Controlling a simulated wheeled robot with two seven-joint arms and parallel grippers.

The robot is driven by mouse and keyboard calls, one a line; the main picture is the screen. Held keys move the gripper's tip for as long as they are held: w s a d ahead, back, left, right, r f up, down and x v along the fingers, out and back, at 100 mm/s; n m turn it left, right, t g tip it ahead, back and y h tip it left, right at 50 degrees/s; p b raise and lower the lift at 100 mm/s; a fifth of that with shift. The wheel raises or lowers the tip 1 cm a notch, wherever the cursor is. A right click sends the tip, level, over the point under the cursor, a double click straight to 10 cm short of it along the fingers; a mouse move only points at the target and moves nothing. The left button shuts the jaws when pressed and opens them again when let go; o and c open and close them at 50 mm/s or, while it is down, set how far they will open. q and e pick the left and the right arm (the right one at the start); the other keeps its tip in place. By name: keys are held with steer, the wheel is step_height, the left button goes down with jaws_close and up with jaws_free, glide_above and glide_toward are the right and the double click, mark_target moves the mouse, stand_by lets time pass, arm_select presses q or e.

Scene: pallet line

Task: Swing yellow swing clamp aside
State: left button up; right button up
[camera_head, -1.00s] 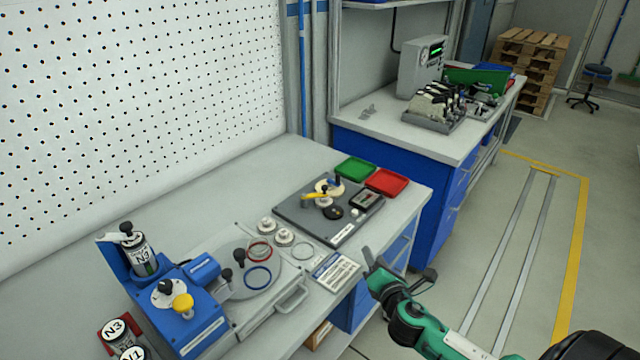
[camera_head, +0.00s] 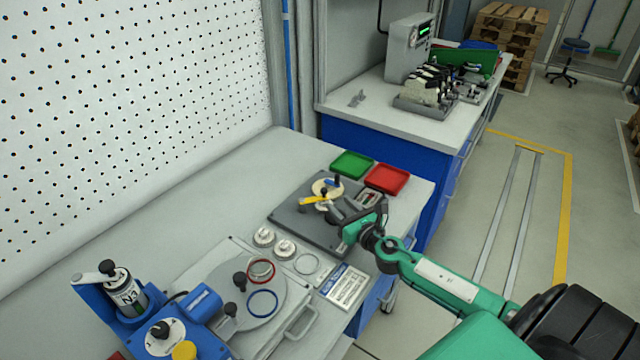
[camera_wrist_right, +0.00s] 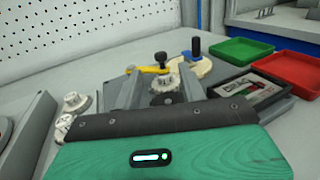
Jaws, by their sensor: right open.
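The yellow swing clamp (camera_head: 314,200) sits on the dark grey fixture plate (camera_head: 290,212) on the bench. My right gripper (camera_head: 342,209) is over the plate, just on the near right side of the clamp. In the right wrist view its fingers (camera_wrist_right: 162,92) are spread, with a light toothed part and a dark round knob showing between them. I see no contact with the clamp. My left gripper is out of view.
A green tray (camera_head: 352,164) and a red tray (camera_head: 387,179) lie behind the plate. Metal discs (camera_head: 285,248), rings and a blue device (camera_head: 175,335) stand nearer on the bench. A pegboard (camera_head: 130,90) rises at the left. The bench's middle back is clear.

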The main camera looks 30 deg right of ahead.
mark_target(326, 191)
steer(key=w+p, duration=0.1)
steer(key=w, duration=0.8)
steer(key=shift+w+f, duration=0.1)
steer(key=shift+w, duration=0.4)
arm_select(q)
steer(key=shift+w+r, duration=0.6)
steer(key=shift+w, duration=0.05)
arm_select(e)
steer(key=shift+w, duration=0.4)
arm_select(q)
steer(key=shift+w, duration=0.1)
arm_select(e)
jaws_close()
